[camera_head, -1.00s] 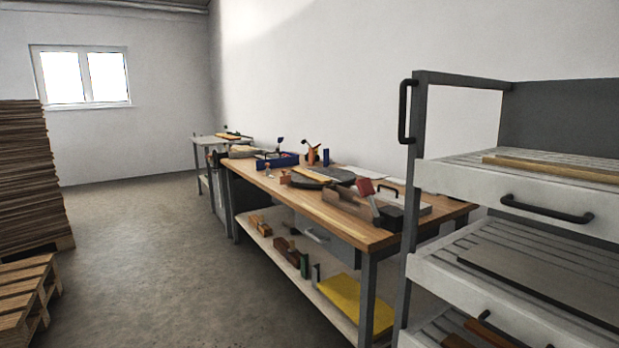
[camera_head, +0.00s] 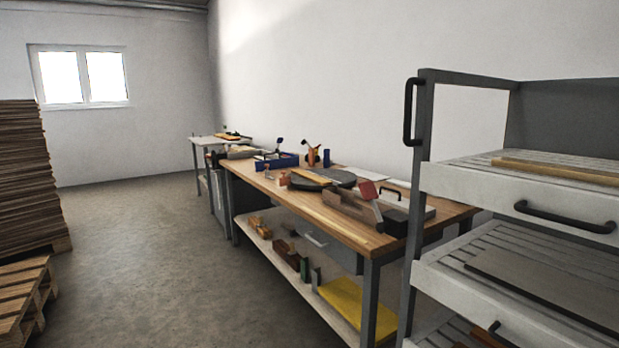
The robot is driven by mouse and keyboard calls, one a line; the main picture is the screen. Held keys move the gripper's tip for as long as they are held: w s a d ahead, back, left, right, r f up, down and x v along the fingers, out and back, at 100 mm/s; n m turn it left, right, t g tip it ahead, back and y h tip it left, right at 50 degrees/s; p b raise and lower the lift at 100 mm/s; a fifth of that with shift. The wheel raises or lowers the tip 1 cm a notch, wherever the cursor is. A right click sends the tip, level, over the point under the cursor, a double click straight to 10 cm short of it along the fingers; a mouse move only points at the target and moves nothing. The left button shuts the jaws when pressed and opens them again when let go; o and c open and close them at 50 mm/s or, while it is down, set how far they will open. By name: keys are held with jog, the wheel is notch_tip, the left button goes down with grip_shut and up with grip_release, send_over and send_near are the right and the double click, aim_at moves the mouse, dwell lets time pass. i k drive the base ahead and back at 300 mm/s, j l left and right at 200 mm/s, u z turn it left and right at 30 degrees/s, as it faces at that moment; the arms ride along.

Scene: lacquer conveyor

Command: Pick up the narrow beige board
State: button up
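A narrow beige board (camera_head: 560,171) lies flat on the slatted top tray (camera_head: 455,180) of a grey rack at the right. The board runs out of the picture at the right edge, so its far end is hidden. My gripper is not in view, and I cannot see whether it is open or shut.
The rack's grey post (camera_head: 419,165) and black handle (camera_head: 412,110) stand before the trays. A dark board (camera_head: 545,285) lies on the tray below. A wooden workbench (camera_head: 345,228) with tools lines the wall. A pallet (camera_head: 25,290) stands left; the floor (camera_head: 150,250) between is clear.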

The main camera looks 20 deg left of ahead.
aim_at(323, 182)
jog(key=i+j, duration=0.65)
jog(key=i, duration=0.15)
jog(key=i+j, duration=0.65)
jog(key=i, duration=0.2)
jog(key=i+j, duration=0.6)
jog(key=i, duration=0.2)
jog(key=i+j, duration=0.65)
jog(key=i, duration=0.15)
